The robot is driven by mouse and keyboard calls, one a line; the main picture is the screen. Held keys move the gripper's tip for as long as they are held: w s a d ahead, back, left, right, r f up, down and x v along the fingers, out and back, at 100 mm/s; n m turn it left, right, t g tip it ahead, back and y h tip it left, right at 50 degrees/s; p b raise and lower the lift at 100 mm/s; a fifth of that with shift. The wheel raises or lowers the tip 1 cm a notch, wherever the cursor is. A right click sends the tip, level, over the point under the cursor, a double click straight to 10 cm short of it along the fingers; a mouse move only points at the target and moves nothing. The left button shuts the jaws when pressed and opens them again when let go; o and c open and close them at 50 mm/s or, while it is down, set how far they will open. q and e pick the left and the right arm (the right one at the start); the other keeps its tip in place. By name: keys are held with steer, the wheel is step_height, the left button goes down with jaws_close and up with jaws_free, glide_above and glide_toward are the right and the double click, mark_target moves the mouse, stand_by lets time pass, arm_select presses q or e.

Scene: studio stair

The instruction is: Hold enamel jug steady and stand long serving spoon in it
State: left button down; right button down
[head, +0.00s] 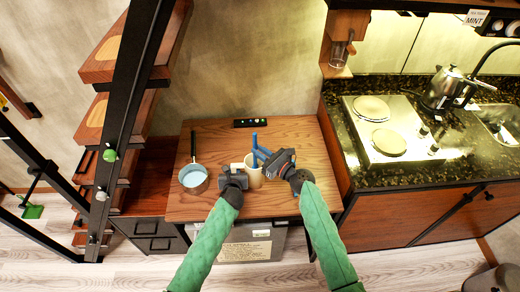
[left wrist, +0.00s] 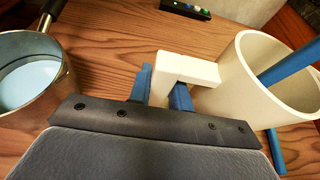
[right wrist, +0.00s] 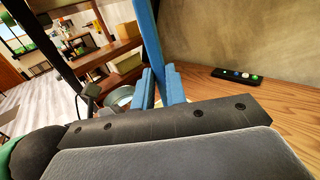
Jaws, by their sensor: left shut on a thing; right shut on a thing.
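The cream enamel jug (head: 255,179) stands on the wooden table, its handle towards my left gripper. My left gripper (head: 238,168) is shut on that handle (left wrist: 188,68), seen close in the left wrist view. My right gripper (head: 265,155) is above and right of the jug, shut on the long blue serving spoon (head: 254,141). In the right wrist view the spoon (right wrist: 146,30) rises between the fingers. In the left wrist view a blue length (left wrist: 288,65) crosses the jug's mouth and dips inside its rim. I cannot tell whether it touches the bottom.
A saucepan (head: 193,177) with a pale blue inside stands left of the jug; its dark handle points to the back. A control strip with buttons (head: 250,123) lies at the table's back edge. The counter with a hob (head: 388,130) is to the right. Shelves (head: 105,115) stand left.

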steer(key=shift+f, duration=0.15)
steer(key=c, duration=1.3)
jaws_free()
steer(key=shift+c, duration=0.2)
step_height(320, 180, up, 10)
stand_by(0.7)
stand_by(0.5)
